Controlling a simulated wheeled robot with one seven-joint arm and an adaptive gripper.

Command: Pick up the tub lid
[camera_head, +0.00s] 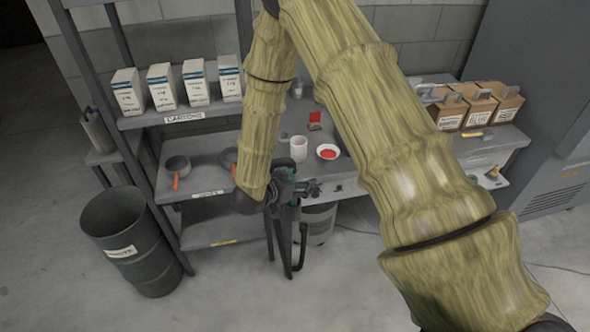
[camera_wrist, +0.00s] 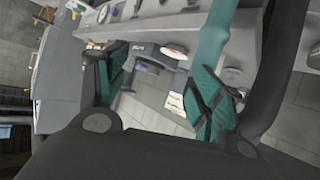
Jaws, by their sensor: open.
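I cannot tell for sure which thing is the tub lid. A round white dish with a red middle (camera_head: 327,152) lies on the workbench; a pale oval with a reddish edge (camera_wrist: 173,51) in the wrist view may be the same thing. A grey tub (camera_head: 318,222) stands on the floor under the bench, partly hidden by my gripper. My gripper (camera_head: 302,188) hangs in front of the bench's front edge, apart from the dish. In the wrist view its teal fingers (camera_wrist: 165,88) are spread, with nothing between them.
A white cup (camera_head: 299,149) stands left of the dish. Grey pans with orange handles (camera_head: 177,168) sit on the left shelf, below several cartons (camera_head: 162,87). Brown boxes (camera_head: 480,104) stand at right. A dark bin (camera_head: 131,240) is on the floor at left. My arm hides part of the bench.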

